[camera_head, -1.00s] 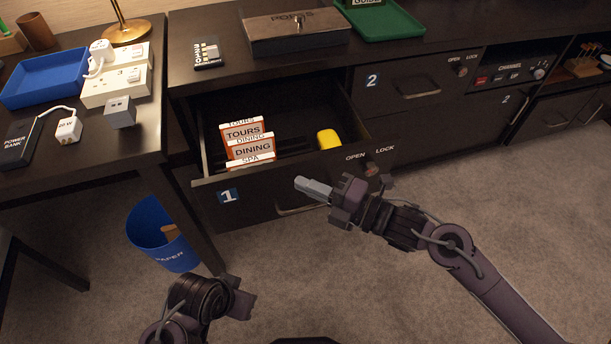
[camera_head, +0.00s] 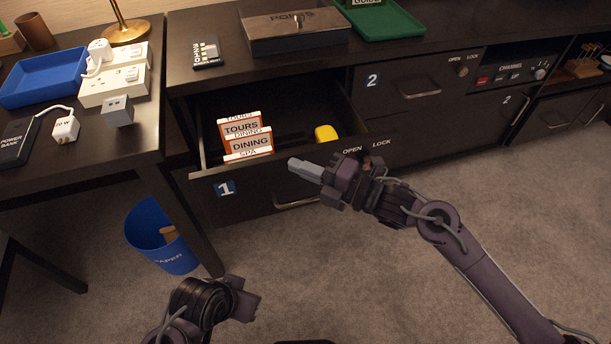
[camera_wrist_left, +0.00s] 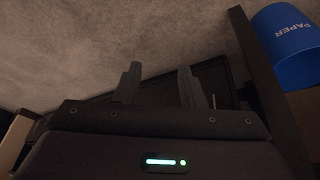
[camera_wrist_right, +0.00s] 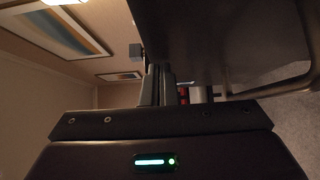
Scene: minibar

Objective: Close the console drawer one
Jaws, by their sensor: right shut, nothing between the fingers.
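White-and-orange cards (camera_head: 247,142) and a yellow object (camera_head: 326,133) lie inside. My right gripper (camera_head: 292,164) is shut and empty, its fingertips at the upper edge of the drawer front; contact is unclear. In the right wrist view its fingers (camera_wrist_right: 157,86) are together beside a dark panel. My left gripper (camera_wrist_left: 158,85) is open and empty, low in front of the desk; it is partly visible in the head view (camera_head: 248,300).
A blue paper bin (camera_head: 160,237) stands on the carpet at left, beside a desk leg (camera_head: 185,215). Drawer two (camera_head: 410,85) is shut at right. An open/lock knob sits near the right gripper's wrist. Carpet in front is clear.

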